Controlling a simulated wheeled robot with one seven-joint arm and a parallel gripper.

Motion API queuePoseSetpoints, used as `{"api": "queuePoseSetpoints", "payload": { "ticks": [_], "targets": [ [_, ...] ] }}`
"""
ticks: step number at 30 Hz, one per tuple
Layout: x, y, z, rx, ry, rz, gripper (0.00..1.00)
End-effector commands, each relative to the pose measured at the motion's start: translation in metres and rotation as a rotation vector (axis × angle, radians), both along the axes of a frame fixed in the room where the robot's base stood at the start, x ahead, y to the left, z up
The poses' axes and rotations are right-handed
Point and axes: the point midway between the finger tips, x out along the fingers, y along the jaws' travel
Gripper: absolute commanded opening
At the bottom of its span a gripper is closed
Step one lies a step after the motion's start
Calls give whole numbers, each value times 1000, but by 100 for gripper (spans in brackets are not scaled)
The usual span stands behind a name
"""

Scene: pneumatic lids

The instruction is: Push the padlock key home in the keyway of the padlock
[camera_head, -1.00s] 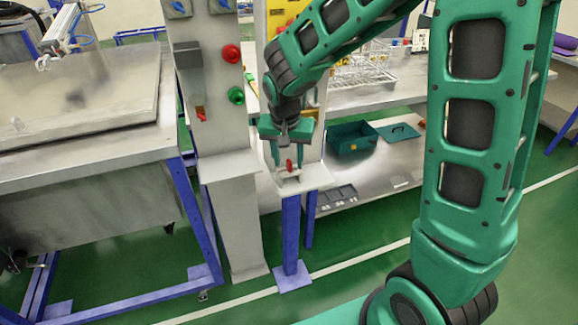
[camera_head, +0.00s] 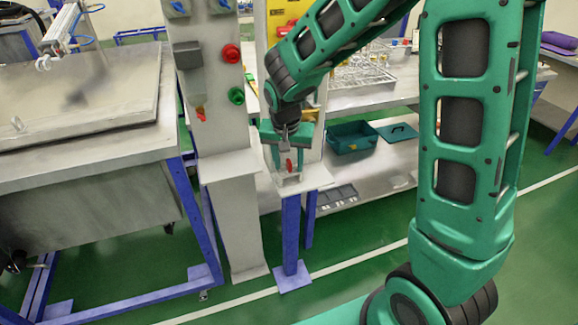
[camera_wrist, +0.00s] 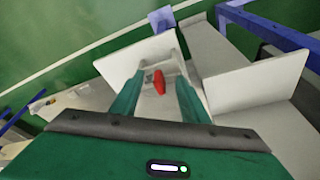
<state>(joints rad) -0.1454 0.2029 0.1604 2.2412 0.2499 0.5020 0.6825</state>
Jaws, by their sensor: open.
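A small red part (camera_head: 289,166) sits low on a pale grey stand in the head view; it also shows in the wrist view (camera_wrist: 159,83) as a narrow upright red piece. It looks like part of the padlock and key set, but I cannot tell whether it is the key's head or the padlock. Small grey parts lie around it, and the keyway cannot be made out. My gripper (camera_head: 288,160) points down over the stand. In the wrist view its two green fingers (camera_wrist: 162,72) are apart, one each side of the red part, with gaps visible.
The pale stand (camera_head: 312,177) rests on a blue post (camera_head: 291,235). A grey column (camera_head: 233,190) with red and green knobs stands close on the left. Behind are a steel bench and shelf with a dark teal bin (camera_head: 352,146). A metal tank (camera_head: 80,145) is at far left.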

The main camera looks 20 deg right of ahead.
Motion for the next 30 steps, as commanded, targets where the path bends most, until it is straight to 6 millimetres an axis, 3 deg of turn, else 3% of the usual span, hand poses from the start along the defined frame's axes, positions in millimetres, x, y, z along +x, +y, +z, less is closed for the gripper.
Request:
{"api": "queuePoseSetpoints", "payload": {
  "ticks": [2,3,8,17,30],
  "targets": [
    [0,0,0,0,0,0,41],
    [0,0,0,0,0,0,36],
    [0,0,0,0,0,0,0],
    [0,0,1,0,0,0,0],
    [0,0,23,1,-1,-1,0]
  ]
}}
